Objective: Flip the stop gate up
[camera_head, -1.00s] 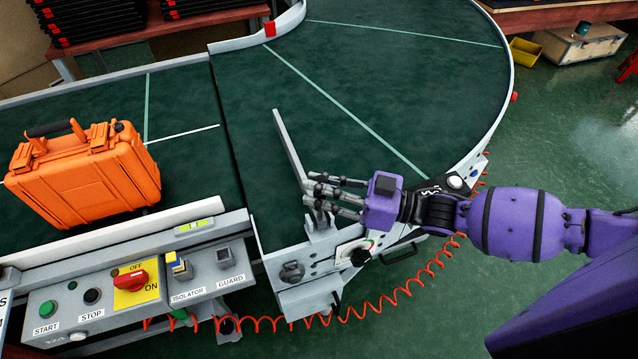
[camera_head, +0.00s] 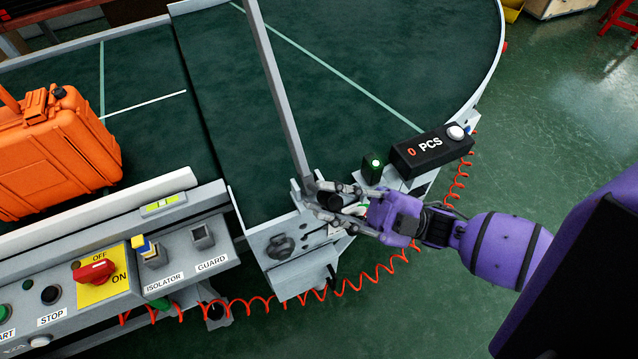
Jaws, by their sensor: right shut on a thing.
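The stop gate is a long grey bar (camera_head: 275,85) that rises from its hinge bracket at the conveyor's near edge and runs up past the top of the picture. It leans slightly left in the view and looks raised off the green belt; its exact angle is hard to judge. My right gripper (camera_head: 322,203) reaches in from the right, its grey fingers shut around the gate's lower end beside the hinge. The fingers partly hide the hinge and the grip. My left gripper is not in view.
An orange case (camera_head: 60,150) stands on the straight belt at left. A control panel (camera_head: 140,275) with a red switch is at lower left. A black counter box (camera_head: 432,150) reading "0 PCS" is right of the gate. The curved belt (camera_head: 380,60) is clear.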

